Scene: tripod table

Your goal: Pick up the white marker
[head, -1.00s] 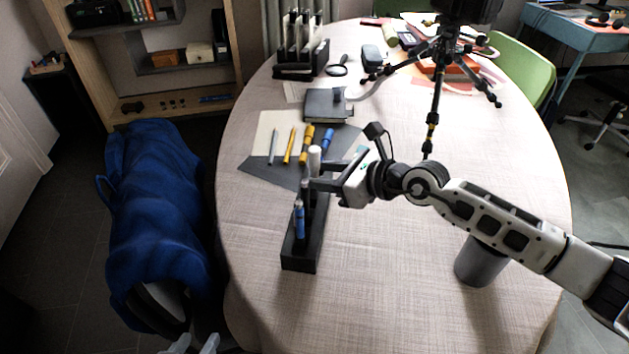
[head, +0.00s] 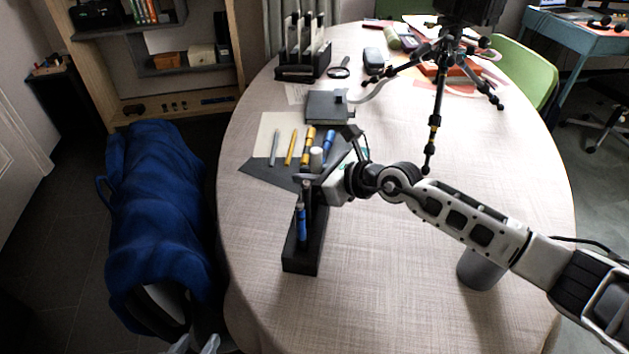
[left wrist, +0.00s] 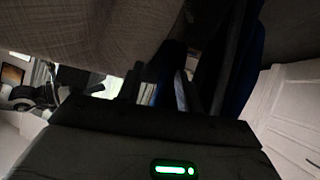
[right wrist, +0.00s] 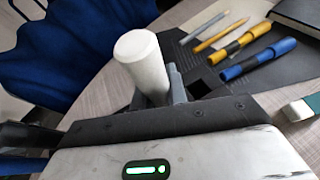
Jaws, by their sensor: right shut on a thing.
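The white marker (head: 317,154) stands upright at the far end of the black pen holder (head: 302,260) in the head view. Its thick white body (right wrist: 142,62) fills the centre of the right wrist view. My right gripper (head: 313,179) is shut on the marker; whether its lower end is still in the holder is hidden. A blue pen (head: 301,225) stands in the holder nearer the front. My left gripper (head: 195,344) shows only its pale tips at the bottom edge of the head view, apart and empty, away from the table.
Several pens and markers lie on a dark mat (head: 262,176) behind the holder, beside a dark notebook (head: 326,106). A tripod (head: 435,120) stands at the right, and a grey cup (head: 480,270) is under my right forearm.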

